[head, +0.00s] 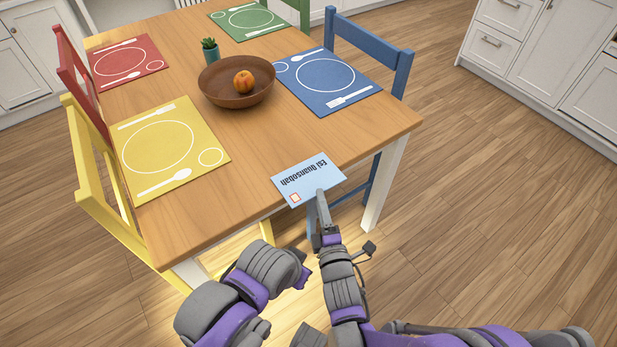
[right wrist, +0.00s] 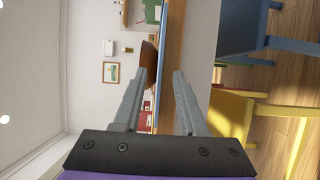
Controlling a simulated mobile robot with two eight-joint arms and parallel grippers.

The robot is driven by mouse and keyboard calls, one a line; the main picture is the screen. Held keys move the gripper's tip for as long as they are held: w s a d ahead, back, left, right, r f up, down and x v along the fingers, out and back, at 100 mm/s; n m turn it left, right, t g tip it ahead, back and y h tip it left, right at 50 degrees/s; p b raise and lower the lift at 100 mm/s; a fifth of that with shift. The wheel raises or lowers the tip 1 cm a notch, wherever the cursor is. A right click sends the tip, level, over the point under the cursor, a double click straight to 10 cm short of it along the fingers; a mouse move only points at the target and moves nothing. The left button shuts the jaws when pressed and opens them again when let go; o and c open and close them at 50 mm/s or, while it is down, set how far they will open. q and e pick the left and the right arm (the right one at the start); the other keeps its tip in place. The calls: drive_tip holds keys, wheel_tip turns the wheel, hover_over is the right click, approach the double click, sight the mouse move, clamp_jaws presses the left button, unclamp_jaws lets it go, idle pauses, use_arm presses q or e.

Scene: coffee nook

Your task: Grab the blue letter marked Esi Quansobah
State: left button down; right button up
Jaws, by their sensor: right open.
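The light blue letter (head: 308,178) marked "Esi Quansobah" lies flat at the near edge of the wooden table and juts out over it. Its text reads upside down, and a small red-edged square marks its near corner. My right gripper (head: 321,200) is at the letter's overhanging edge; the head view does not show clearly whether it touches. In the right wrist view my right gripper (right wrist: 158,85) is open, with a thin blue strip (right wrist: 160,70), apparently the letter edge-on, between its fingers. Part of the left arm shows in the head view, but its gripper does not.
The table (head: 240,175) holds yellow (head: 190,172), red (head: 140,58), green (head: 270,27) and blue (head: 345,97) placemats. A brown bowl (head: 215,92) with an orange fruit (head: 243,81) and a small plant (head: 210,50) stand mid-table. A blue chair (head: 385,60) is at the right. Floor right is clear.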

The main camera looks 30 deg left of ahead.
sight(309, 179)
drive_tip(key=shift+x, duration=1.2)
clamp_jaws()
